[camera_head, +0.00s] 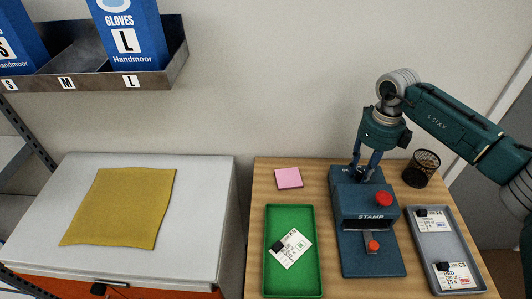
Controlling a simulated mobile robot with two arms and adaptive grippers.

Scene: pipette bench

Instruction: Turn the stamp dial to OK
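The blue stamp machine (367,203) stands on the wooden table, with "STAMP" on its front, a red knob (384,199) on top and a small red button (374,245) low on its base. A small dark part, seemingly the dial (366,176), sits at the back of the machine, beside partly hidden white lettering. My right gripper (367,173) points down at this part, its fingertips at or around it. The fingers hide much of it, so its setting and any firm grip cannot be made out. My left gripper is out of view.
A green tray (268,230) with a card and a black clip lies left of the machine. A grey tray (435,270) with cards lies right. A pink note pad (288,178) and black mesh cup (421,168) stand behind. A white cabinet (200,200) bears a yellow cloth (122,207).

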